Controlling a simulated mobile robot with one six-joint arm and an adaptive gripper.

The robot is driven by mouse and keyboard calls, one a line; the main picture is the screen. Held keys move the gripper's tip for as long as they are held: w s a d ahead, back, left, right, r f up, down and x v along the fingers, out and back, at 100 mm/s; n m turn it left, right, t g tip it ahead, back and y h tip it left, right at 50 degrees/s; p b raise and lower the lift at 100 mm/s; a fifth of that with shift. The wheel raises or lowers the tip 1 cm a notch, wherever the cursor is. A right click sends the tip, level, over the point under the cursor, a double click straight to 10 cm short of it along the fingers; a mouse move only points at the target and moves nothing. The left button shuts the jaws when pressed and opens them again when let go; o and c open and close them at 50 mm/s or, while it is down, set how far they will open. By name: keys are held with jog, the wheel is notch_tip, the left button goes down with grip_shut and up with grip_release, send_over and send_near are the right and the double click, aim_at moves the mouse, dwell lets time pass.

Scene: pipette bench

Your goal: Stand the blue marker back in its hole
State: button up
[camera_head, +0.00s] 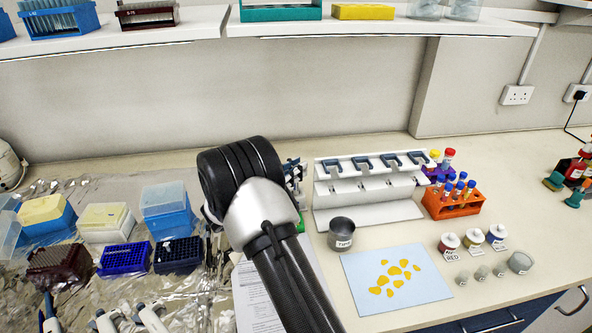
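I cannot pick out the blue marker for certain. An orange rack (453,205) on the right of the bench holds several upright blue-capped tubes (461,187) and a red-capped one. Behind it, a purple holder (432,172) carries upright items with a yellow top (435,155) and a red top (448,154). Whether either has the marker's hole is too small to tell. My arm stands over the middle of the bench. Small dark parts, perhaps of my gripper (294,172), show just right of its thick joint. The fingertips are hidden, and so is anything between them.
A white pipette stand (368,187) is behind a metal cup (341,234) and a blue sheet (397,279) with yellow pieces. Small jars (449,242) stand right. Tip boxes (167,209) and pipettes lie on foil at left. A shelf (120,37) overhangs. The far right bench has free room.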

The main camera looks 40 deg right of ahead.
jog(key=o, duration=0.3)
jog(key=shift+s+f, duration=0.2)
jog(key=shift+f, duration=0.45)
jog(key=shift+s+f, duration=0.15)
jog(key=shift+f, duration=0.5)
jog(key=shift+o, duration=0.2)
jog(key=s+a+r, duration=0.1)
jog(key=a+r, duration=0.1)
jog(key=a, duration=1)
jog(key=shift+d+r, duration=0.1)
jog(key=shift+r, duration=0.05)
